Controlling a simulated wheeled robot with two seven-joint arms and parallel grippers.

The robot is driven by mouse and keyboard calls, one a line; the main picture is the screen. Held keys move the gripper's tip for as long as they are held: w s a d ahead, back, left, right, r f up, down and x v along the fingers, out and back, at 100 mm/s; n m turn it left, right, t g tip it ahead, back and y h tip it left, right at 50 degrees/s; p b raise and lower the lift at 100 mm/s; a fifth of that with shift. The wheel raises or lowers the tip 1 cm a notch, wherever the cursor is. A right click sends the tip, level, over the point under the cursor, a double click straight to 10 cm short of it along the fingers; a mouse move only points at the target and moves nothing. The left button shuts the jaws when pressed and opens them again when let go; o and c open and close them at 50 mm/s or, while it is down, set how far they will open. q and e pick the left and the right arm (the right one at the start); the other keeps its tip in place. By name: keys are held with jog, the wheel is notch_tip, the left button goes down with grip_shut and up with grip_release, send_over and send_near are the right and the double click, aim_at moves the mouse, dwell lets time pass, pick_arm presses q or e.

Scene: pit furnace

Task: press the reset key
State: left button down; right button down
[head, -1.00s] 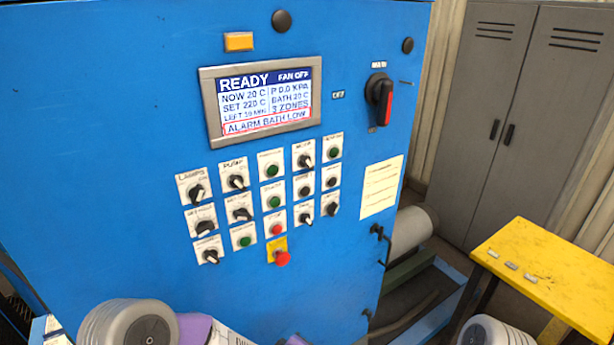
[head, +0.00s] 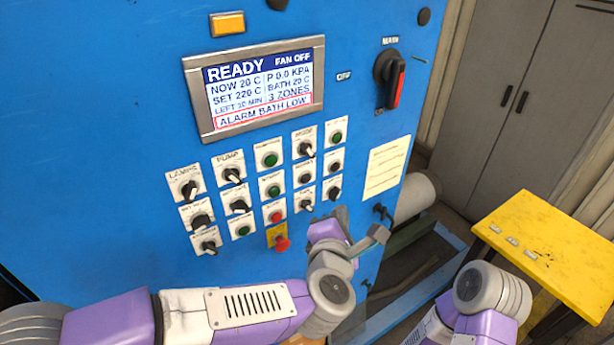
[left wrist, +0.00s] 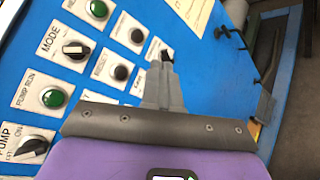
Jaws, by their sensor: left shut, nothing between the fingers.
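The reset key is a round black button on a white plate (head: 305,178) in the middle row of the blue panel. In the left wrist view its label reads RESET (left wrist: 121,72), and it lies to the left of my fingers. My left gripper (head: 341,212) is shut and empty, at the lower right of the key group. My right gripper is not in view.
Knobs and buttons crowd around the key, including the MODE knob (head: 305,148) above it. A red emergency button (head: 282,242) sits below. The screen (head: 262,88) reads READY and ALARM BATH LOW. A yellow table (head: 545,250) stands at the right.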

aim_at(306, 179)
pick_arm(q)
jog(key=shift+w+a, duration=0.1)
jog(key=w+a, duration=0.5)
jog(key=w, duration=0.2)
dwell(0.4)
jog(key=shift+w, duration=0.1)
dwell(1.8)
jog(key=shift+w+a+b, duration=0.25)
jog(key=shift+w+b, duration=0.05)
jog(key=shift+w+a, duration=0.25)
jog(key=shift+w, duration=0.05)
dwell(0.9)
jog(key=shift+s, duration=0.1)
jog(key=shift+s+d, duration=0.45)
jog(key=shift+s, duration=0.15)
